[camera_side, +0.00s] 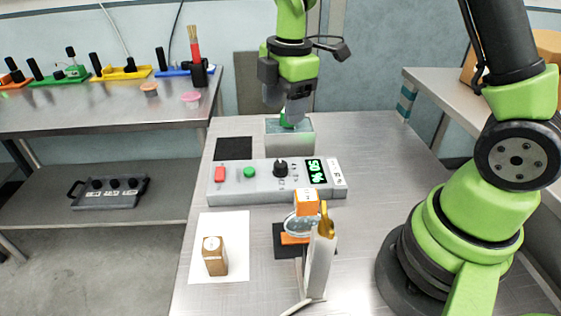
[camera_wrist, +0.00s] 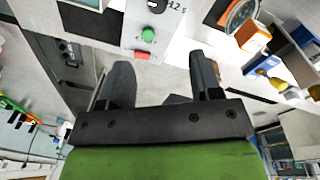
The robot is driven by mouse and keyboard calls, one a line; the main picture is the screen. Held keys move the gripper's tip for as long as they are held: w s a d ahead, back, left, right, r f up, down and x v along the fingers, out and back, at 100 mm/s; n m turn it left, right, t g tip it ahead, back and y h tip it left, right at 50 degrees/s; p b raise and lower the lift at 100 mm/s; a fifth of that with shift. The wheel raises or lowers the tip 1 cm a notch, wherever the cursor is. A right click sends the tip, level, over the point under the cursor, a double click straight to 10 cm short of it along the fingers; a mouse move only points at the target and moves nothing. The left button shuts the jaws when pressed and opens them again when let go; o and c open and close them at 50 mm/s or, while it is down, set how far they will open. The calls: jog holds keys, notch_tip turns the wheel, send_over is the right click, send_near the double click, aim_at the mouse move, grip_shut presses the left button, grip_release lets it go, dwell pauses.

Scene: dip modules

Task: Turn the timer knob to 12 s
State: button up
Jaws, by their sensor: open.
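The timer knob (camera_side: 280,169) is a black dial on the grey control box (camera_side: 240,186), between a green button (camera_side: 249,172) and a green-lit display (camera_side: 316,171). In the wrist view the knob (camera_wrist: 157,5) is at the top edge, partly cut off, with a "12 s" label beside it. Where its pointer stands is too small to tell.
A red switch (camera_side: 220,173) is at the box's left end. The grey tank (camera_side: 289,136) and a black pad (camera_side: 233,148) lie behind the box. In front are a wooden block (camera_side: 215,255) on white paper, an orange-and-glass item (camera_side: 303,220) and a white upright stand (camera_side: 319,262).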

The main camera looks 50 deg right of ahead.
aim_at(281, 163)
jog(key=f+n, duration=0.1)
jog(key=f, duration=0.3)
jog(key=w+f+n, duration=0.1)
jog(key=f, duration=0.4)
jog(key=f+n+g, duration=0.1)
jog(key=f, duration=0.4)
jog(key=shift+w+d+f, duration=0.15)
jog(key=shift+d+f, duration=0.1)
jog(key=shift+d, duration=0.1)
jog(key=c, duration=0.9)
